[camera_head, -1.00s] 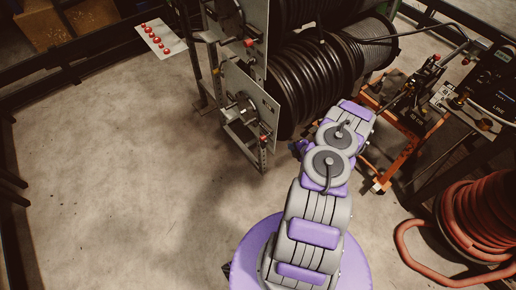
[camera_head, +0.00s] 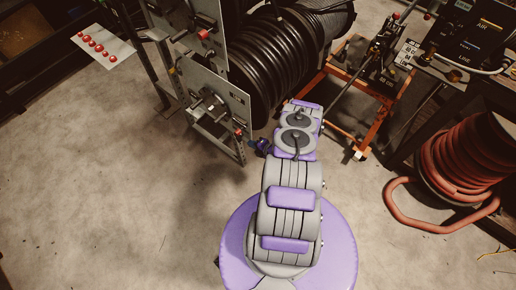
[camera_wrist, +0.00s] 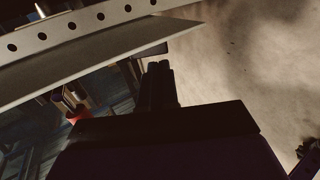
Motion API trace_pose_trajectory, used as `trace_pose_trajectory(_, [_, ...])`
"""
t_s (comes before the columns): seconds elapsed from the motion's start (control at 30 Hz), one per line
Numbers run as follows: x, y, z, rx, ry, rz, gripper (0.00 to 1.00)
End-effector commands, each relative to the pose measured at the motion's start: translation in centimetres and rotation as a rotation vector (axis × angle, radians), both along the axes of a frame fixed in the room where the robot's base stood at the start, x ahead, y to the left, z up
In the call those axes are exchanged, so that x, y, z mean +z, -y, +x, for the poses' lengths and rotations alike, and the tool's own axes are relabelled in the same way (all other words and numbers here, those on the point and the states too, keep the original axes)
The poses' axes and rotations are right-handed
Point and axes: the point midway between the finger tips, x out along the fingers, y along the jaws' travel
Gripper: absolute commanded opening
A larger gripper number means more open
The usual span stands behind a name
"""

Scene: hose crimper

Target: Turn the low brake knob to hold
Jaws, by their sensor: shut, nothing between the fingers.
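The reel stand has a lower grey panel (camera_head: 222,92) with a dark hub and handle (camera_head: 208,106) in its middle. A small red knob (camera_head: 238,131) sits near the panel's lower right corner; I take it as the low brake knob, but its setting is too small to read. My gripper (camera_wrist: 158,85) is shut and empty in the wrist view, its dark fingers beside a pale perforated metal bar (camera_wrist: 85,35). A blurred red part (camera_wrist: 76,114) shows left of the fingers. In the head view my folded arm hides most of the gripper, just right of the panel.
Black hose reels (camera_head: 268,62) fill the stand behind the panel. An orange cart (camera_head: 372,125) stands to the right, with a red hose reel (camera_head: 468,155) beyond it. A plate with several red buttons (camera_head: 100,45) is at upper left. The floor at left is clear.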

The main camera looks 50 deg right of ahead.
Motion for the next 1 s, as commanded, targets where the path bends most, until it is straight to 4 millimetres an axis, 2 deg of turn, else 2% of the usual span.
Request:
trace_pose_trajectory(0.03, [-0.8, -0.2, 0.9, 0.003, 0.001, -0.002, 0.0])
trace_pose_trajectory(0.2, [-2.0, -0.5, 3.4, 0.003, 0.001, -0.007, 0.0])
trace_pose_trajectory(0.4, [-3.0, -0.6, 5.2, 0.002, -0.001, -0.002, 0.0])
trace_pose_trajectory(1.0, [-3.1, -1.0, 5.6, 0.0, -0.002, -0.002, 0.0])
